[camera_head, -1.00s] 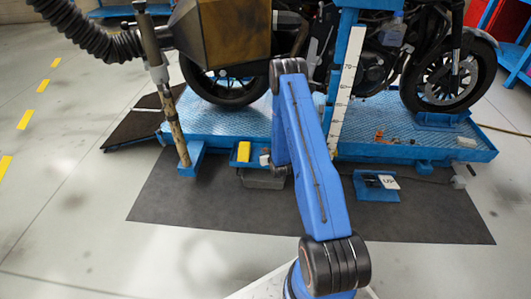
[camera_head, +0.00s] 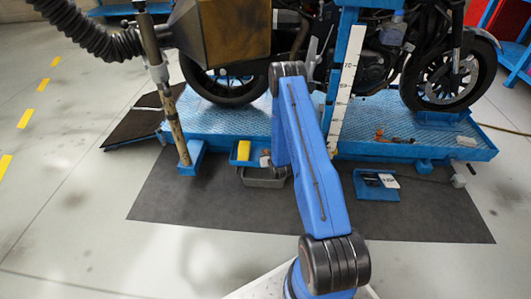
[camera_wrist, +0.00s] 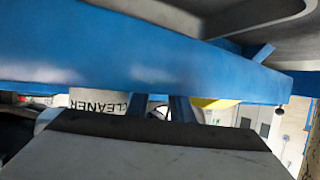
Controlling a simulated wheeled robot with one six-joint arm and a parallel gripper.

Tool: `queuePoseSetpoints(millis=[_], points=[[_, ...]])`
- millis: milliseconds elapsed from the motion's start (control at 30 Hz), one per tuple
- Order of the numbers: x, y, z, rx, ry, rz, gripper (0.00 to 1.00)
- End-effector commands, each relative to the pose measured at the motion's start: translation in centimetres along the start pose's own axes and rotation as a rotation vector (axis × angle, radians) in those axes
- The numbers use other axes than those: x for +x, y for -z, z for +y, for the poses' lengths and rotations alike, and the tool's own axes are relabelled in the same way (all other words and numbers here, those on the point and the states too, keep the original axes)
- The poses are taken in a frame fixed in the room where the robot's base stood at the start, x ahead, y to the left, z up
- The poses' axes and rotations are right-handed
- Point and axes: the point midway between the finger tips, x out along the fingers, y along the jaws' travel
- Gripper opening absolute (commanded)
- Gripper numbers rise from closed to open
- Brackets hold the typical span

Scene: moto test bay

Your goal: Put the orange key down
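I cannot make out a key for certain. In the head view a small orange thing (camera_head: 379,133) lies on the blue ribbed platform, by the motorcycle. Another small orange-tan patch (camera_head: 267,153) shows beside my arm, above a grey bin; I cannot tell what it is. My gripper is hidden behind my blue arm in the head view. In the wrist view two dark bars, probably my gripper's fingers (camera_wrist: 160,108), stand apart. Their ends pass behind a wide blue beam (camera_wrist: 130,45), so I cannot see their tips or anything held.
The blue platform (camera_head: 228,121) carries the motorcycle (camera_head: 440,75). A yellow item (camera_head: 243,151), the grey bin (camera_head: 263,178) and a small blue tray (camera_head: 376,191) are at its near edge. A white box marked CLEANER (camera_wrist: 98,101) is in the wrist view. The dark mat (camera_head: 200,210) is mostly clear.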

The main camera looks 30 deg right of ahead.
Motion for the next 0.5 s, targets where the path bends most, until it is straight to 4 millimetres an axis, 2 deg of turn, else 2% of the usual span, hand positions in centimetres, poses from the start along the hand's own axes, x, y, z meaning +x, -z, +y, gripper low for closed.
queuePoseSetpoints(millis=[267,500], points=[[0.0,0.0,0.0,0.000,0.000,0.000,0.20],[-1.0,1.2,0.0,0.000,0.000,-0.001,0.20]])
